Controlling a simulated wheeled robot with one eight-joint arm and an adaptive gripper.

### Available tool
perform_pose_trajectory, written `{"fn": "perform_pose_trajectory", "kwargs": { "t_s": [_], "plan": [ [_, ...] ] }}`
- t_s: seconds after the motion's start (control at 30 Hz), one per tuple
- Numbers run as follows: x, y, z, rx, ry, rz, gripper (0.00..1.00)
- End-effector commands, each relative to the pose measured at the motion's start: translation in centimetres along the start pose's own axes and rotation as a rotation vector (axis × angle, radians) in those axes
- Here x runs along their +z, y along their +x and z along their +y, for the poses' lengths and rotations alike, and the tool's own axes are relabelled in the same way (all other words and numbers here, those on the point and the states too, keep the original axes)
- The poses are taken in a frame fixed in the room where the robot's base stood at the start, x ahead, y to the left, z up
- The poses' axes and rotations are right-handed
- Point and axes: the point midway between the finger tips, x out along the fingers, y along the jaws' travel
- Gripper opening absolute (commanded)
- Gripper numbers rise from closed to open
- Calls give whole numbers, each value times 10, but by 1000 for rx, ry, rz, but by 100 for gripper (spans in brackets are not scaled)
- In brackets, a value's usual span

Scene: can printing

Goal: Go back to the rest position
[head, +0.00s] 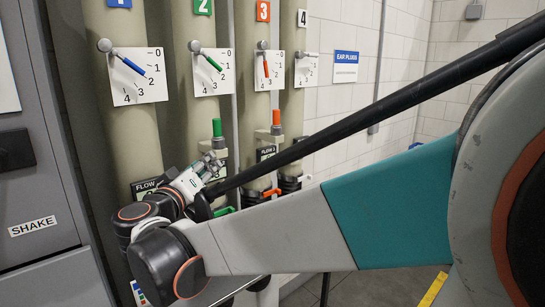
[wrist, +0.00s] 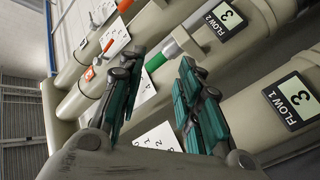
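My gripper (head: 210,168) is at the end of my arm, low in front of the pipes in the head view. In the wrist view its two teal fingers (wrist: 160,64) are spread apart with nothing held between them. The green valve handle (head: 217,127) stands upright just above my gripper in the head view. In the wrist view the green handle (wrist: 155,62) shows in the gap between the fingers, beyond them; I cannot tell how far. The orange handle (head: 276,118) is farther right.
Numbered pipes (head: 132,135) carry dials, including a blue-pointer dial (head: 150,86) and a green-pointer dial (head: 202,85). Flow 1 (wrist: 292,102) and Flow 2 (wrist: 222,20) displays both read 3. A grey cabinet (head: 30,190) marked SHAKE is at left.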

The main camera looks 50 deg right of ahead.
Motion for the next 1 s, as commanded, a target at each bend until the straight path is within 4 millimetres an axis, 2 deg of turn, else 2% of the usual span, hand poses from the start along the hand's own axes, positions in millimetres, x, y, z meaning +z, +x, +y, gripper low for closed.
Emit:
{"fn": "perform_pose_trajectory", "kwargs": {
  "t_s": [0.03,0.2,0.37,0.5,0.63,0.7,0.8,0.9,1.0],
  "plan": [
    [35,-9,-13,-51,-9,-54,32],
    [131,-49,-59,-284,-50,-254,32],
    [209,-104,-106,-539,-72,-394,32],
    [266,-163,-147,-778,-72,-474,32],
    [304,-218,-177,-985,-55,-510,32],
    [316,-241,-188,-1074,-43,-516,32],
    [326,-266,-198,-1168,-26,-518,32],
    [329,-280,-202,-1219,-14,-516,32],
    [329,-284,-203,-1237,-9,-515,32]
  ]
}}
